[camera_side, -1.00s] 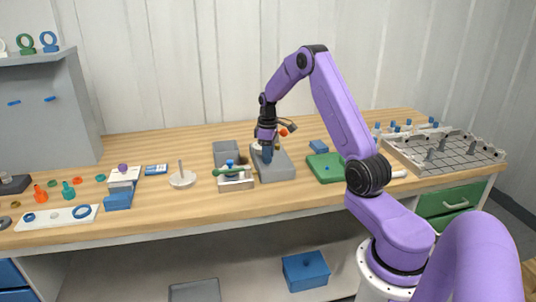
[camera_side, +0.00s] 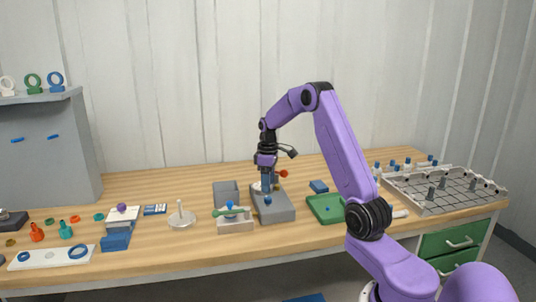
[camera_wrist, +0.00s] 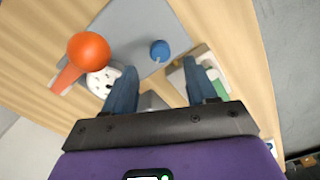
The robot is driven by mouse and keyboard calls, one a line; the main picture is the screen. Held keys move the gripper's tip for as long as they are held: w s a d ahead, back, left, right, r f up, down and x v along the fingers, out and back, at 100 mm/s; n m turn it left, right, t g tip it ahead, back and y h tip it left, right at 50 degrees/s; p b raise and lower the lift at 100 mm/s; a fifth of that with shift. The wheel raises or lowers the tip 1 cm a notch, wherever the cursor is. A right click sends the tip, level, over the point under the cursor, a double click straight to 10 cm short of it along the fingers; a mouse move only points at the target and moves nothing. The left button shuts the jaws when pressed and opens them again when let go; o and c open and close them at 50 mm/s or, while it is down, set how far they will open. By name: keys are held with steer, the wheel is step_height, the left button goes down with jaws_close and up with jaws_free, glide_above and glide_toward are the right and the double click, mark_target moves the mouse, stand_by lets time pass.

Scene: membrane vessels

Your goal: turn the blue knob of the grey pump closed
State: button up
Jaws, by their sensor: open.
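The grey pump (camera_side: 275,207) stands on the wooden bench in the middle of the side view, and its grey top fills the upper middle of the wrist view (camera_wrist: 140,28). The blue knob (camera_wrist: 160,50) sits on that top, with a small pale mark at its lower edge; it also shows in the side view (camera_side: 268,201). My gripper (camera_wrist: 159,68) is open and empty above the pump. The knob lies between the lines of the two blue fingers, past their tips, and does not appear touched. In the side view my gripper (camera_side: 267,190) points down just above the knob.
An orange ball (camera_wrist: 88,50) on a lever and a white round part (camera_wrist: 103,80) stand close to the left finger in the wrist view. A pale box with a green handle (camera_side: 233,212) is left of the pump, a green tray (camera_side: 324,208) right of it.

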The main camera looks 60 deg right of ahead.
step_height(320, 180, up, 12)
stand_by(0.4)
steer(key=shift+a, duration=0.1)
steer(key=w+a+f+n+g+h, duration=0.1)
steer(key=w+a+n+g+h, duration=0.2)
steer(key=a+n, duration=0.4)
steer(key=n+t+h, duration=0.1)
steer(key=n, duration=0.1)
glide_toward(267, 197)
steer(key=x, duration=0.8)
steer(key=shift+s+d+f, duration=0.1)
steer(key=shift+f, duration=0.15)
steer(key=c, duration=1.1)
